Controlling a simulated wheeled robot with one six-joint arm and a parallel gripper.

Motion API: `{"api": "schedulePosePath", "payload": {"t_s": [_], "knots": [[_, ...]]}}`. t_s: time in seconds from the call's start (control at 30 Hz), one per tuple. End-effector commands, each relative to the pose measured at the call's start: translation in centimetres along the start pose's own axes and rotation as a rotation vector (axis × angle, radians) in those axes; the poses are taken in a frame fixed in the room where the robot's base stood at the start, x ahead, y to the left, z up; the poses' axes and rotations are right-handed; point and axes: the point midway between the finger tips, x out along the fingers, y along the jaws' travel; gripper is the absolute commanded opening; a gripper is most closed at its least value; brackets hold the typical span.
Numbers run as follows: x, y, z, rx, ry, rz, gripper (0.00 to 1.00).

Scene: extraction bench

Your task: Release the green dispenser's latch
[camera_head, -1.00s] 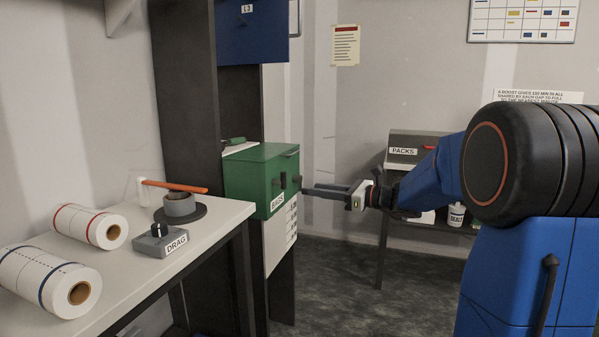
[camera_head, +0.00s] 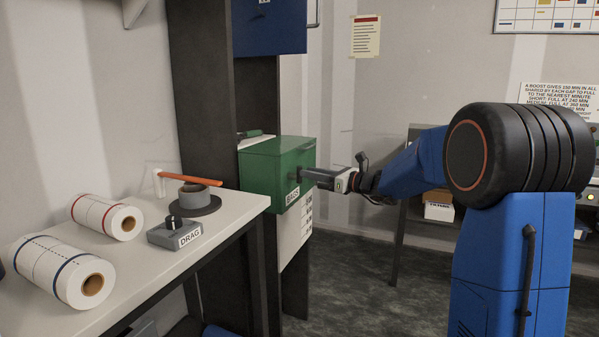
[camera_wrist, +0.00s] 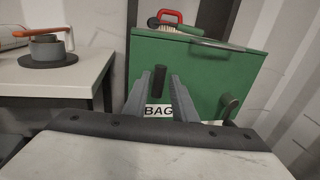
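The green dispenser (camera_head: 272,165), labelled BAGS, is fixed to the dark upright, with its lid closed. It also shows in the wrist view (camera_wrist: 205,80). Its front carries a dark upright handle (camera_wrist: 162,78) and a grey-green lever (camera_wrist: 229,103) at right. I cannot tell for sure which is the latch. My gripper (camera_head: 300,174) is at the dispenser's front; in the wrist view its fingers (camera_wrist: 161,82) stand apart, one on each side of the dark handle. Contact with the handle cannot be made out. In the head view the fingertips hide the handle.
The white bench (camera_head: 130,255) at left carries paper rolls (camera_head: 68,270), a DRAG box (camera_head: 174,233) and a grey reel with an orange arm (camera_head: 192,180). A blue unit (camera_head: 268,28) hangs above the dispenser. Floor in front of the dispenser is clear.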

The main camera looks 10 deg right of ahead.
Motion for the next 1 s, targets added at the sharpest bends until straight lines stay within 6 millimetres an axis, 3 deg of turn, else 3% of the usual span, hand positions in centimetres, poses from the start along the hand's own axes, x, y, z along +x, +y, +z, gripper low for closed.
{"api": "schedulePosePath", "payload": {"t_s": [0.1, 0.3, 0.77, 0.87, 1.0], "knots": [[2.1, 0.1, 0.0, 0.000, -0.001, 0.002, 0.25], [4.4, 0.0, 0.0, 0.000, 0.000, 0.001, 0.25], [5.3, 0.0, 0.0, 0.000, 0.000, -0.001, 0.25], [5.3, 0.0, 0.0, 0.000, 0.000, -0.001, 0.01], [5.3, 0.0, 0.0, -0.001, 0.000, -0.001, 0.00]]}}
